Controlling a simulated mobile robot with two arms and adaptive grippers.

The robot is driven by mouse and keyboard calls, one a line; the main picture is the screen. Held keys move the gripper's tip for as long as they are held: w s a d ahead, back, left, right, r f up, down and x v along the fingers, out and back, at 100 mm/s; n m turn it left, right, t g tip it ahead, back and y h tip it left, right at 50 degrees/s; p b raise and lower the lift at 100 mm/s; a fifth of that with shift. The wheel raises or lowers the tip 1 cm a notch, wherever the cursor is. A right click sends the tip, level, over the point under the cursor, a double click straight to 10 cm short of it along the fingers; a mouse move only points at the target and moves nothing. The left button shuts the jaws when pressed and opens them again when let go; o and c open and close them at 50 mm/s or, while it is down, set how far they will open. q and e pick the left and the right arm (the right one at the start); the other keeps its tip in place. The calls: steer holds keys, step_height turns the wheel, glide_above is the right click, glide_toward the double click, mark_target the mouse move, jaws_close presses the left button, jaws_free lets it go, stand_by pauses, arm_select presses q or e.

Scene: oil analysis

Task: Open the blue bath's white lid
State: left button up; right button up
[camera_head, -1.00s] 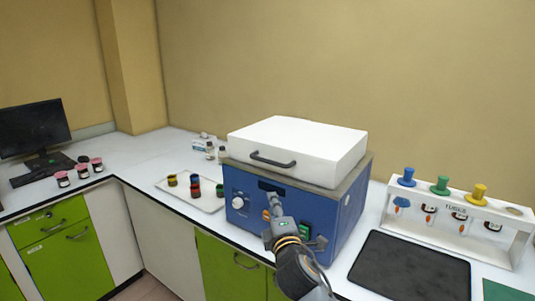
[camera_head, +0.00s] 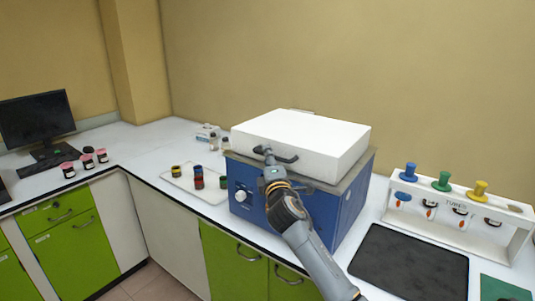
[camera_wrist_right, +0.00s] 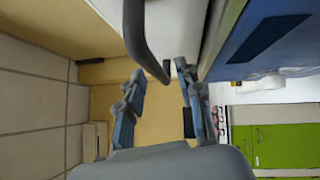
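The blue bath (camera_head: 354,204) stands on the counter with its white lid (camera_head: 315,138) shut on top. A dark bar handle (camera_head: 288,160) is on the lid's front face. My right gripper (camera_head: 266,152) is at the left part of this handle, and its arm covers some of the bath's front. In the right wrist view the gripper (camera_wrist_right: 162,82) is open, fingers apart. The dark handle (camera_wrist_right: 140,38) reaches to the gap between the fingertips there; I cannot tell whether they touch it. My left gripper is not in view.
A white tray (camera_head: 174,180) with small coloured-cap jars lies left of the bath. A white tube rack (camera_head: 507,240) and a dark mat (camera_head: 410,262) are on the right. Small bottles stand behind the tray. A monitor (camera_head: 36,117) is at far left.

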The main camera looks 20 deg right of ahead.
steer(key=shift+w+d+r, duration=0.1)
steer(key=shift+w+d, duration=0.05)
steer(key=shift+w, duration=0.85)
jaws_close()
